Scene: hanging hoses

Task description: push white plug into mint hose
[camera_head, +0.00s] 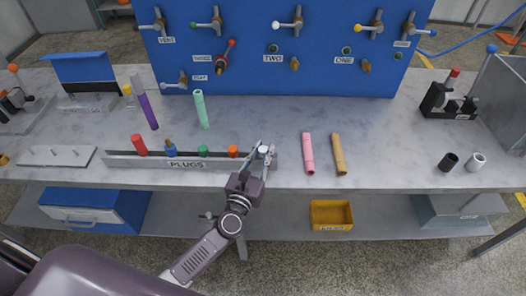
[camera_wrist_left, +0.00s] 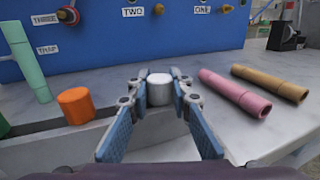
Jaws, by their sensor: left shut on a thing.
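My left gripper (camera_head: 264,154) is at the right end of the plug rack, with its fingers closed around the white plug (camera_head: 264,149). In the left wrist view the white plug (camera_wrist_left: 160,89) sits between the fingertips, its round top facing up. Its lower part and its contact with the rack are hidden. The mint hose (camera_head: 201,109) is behind the rack, to the left of the gripper, in front of the blue panel, with its open end up. It also shows at the left of the left wrist view (camera_wrist_left: 27,62). My right gripper is not in view.
The plug rack (camera_head: 118,161) holds red (camera_head: 139,145), blue (camera_head: 171,149), green (camera_head: 203,151) and orange (camera_head: 233,152) plugs. A purple hose (camera_head: 148,112) is left of the mint one. Pink (camera_head: 308,153) and tan (camera_head: 339,153) hoses lie to the right. The tabletop between the hoses is clear.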

